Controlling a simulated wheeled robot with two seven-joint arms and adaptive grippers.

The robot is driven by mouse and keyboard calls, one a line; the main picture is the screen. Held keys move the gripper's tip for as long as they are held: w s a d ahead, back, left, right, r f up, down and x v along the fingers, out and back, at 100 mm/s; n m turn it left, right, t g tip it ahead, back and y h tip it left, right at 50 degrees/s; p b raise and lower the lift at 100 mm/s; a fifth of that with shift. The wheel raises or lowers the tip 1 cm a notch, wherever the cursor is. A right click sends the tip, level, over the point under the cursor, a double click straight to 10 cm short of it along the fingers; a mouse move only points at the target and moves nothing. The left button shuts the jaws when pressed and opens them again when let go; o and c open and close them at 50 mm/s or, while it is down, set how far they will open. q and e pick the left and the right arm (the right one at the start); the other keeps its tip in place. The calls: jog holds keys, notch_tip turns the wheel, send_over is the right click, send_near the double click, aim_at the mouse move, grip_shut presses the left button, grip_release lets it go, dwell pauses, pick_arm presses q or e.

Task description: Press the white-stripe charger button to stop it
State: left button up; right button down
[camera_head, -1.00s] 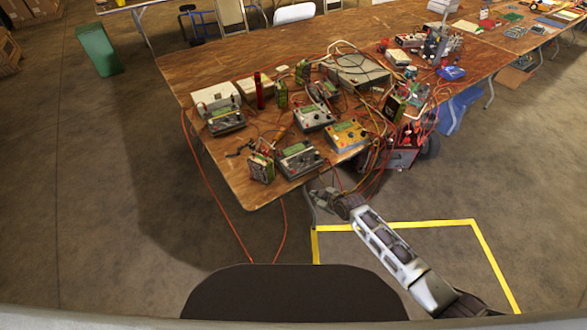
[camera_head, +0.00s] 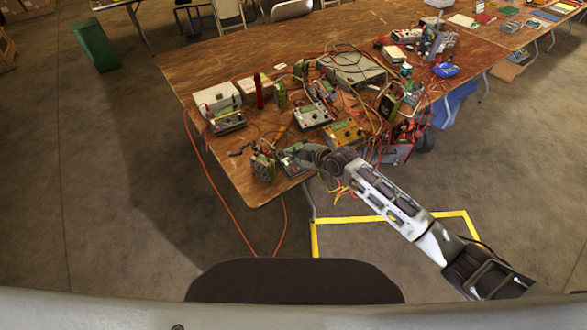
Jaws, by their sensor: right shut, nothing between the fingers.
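Several chargers with small green screens stand at the near corner of the table (camera_head: 247,185). One is pale grey-white (camera_head: 312,115), one orange (camera_head: 345,132), one grey at the near edge (camera_head: 291,162), and one grey with a yellowish strip stands at the left (camera_head: 228,121). I cannot tell clearly which one bears the white stripe. My right gripper (camera_head: 306,154) is shut and empty, over the right part of the near-edge charger, hiding part of its front panel. Whether it touches is not clear. My left gripper is out of view.
Battery packs (camera_head: 263,167), a red cylinder (camera_head: 259,91) and a large grey box (camera_head: 351,69) crowd the chargers. Loose red and yellow cables run among them and over the table edge. Yellow floor tape (camera_head: 315,238) lies in front of the table.

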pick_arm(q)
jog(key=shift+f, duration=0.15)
pick_arm(e)
jog(key=shift+f, duration=0.15)
jog(key=b, duration=0.6)
send_over(293, 170)
jog(key=s, duration=0.2)
jog(key=shift+w+f, duration=0.1)
jog(key=shift+f, duration=3.2)
jog(key=shift+f+b, duration=0.45)
jog(key=shift+w+f, duration=0.1)
jog(key=shift+f, duration=0.05)
jog(key=shift+f+b, duration=0.3)
jog(key=shift+b, duration=0.1)
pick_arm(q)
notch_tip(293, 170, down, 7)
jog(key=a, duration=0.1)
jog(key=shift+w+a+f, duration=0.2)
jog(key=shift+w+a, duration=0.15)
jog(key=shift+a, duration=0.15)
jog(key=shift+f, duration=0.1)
pick_arm(e)
jog(key=shift+f, duration=0.15)
